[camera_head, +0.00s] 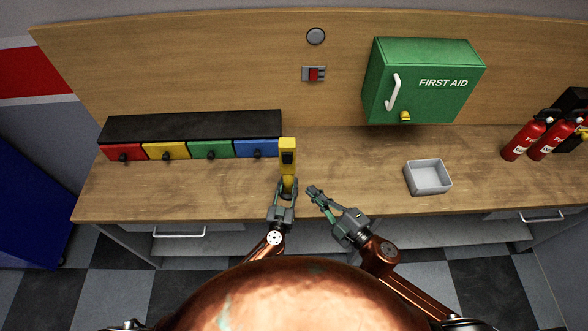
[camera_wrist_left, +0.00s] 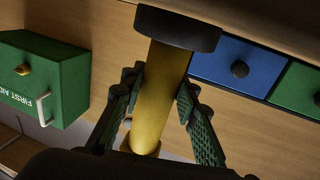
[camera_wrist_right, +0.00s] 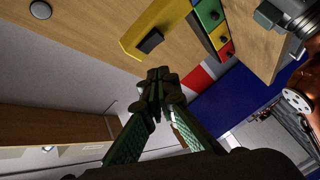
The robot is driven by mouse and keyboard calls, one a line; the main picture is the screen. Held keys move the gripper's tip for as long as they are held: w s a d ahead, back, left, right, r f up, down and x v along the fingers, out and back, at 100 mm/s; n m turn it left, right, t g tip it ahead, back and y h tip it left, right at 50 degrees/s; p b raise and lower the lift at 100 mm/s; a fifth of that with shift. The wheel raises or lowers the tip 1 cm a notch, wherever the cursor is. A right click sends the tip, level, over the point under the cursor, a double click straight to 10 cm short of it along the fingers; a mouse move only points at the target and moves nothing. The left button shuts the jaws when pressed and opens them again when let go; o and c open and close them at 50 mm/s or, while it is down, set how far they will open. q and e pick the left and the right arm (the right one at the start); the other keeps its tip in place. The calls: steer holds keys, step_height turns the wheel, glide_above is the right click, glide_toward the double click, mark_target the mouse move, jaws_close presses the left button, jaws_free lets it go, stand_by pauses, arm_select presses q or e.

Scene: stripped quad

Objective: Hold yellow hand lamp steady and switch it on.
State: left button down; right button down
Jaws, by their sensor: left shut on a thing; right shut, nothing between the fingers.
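The yellow hand lamp (camera_head: 288,146) is above the front middle of the wooden bench. It has a dark switch block on its side, which also shows on the lamp in the right wrist view (camera_wrist_right: 150,40). My left gripper (camera_head: 287,188) is shut around the lamp's yellow barrel (camera_wrist_left: 160,95), one finger on each side. A black round end piece (camera_wrist_left: 178,28) sits beyond the fingers. My right gripper (camera_head: 314,191) is shut and empty, just right of the lamp. In the right wrist view its closed tips (camera_wrist_right: 158,80) are apart from the lamp, below the switch. I see no clear glow from the lamp.
A black rack with red, yellow, green and blue drawers (camera_head: 210,149) stands at the back left. A green first aid box (camera_head: 420,82) is on the back panel. A grey tray (camera_head: 428,177) and fire extinguishers (camera_head: 527,135) are to the right. The bench between lamp and tray is clear.

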steer(key=n, duration=0.2)
steer(key=n+g, duration=0.1)
steer(key=n, duration=0.1)
steer(key=s+d+n+y, duration=0.1)
steer(key=n, duration=0.1)
steer(key=shift+f+g, duration=0.3)
steer(key=shift+f, duration=0.05)
steer(key=shift+a, duration=0.15)
glide_toward(284, 163)
steer(key=a, duration=0.4)
steer(key=shift+w+f, duration=0.2)
steer(key=shift+w, duration=1.9)
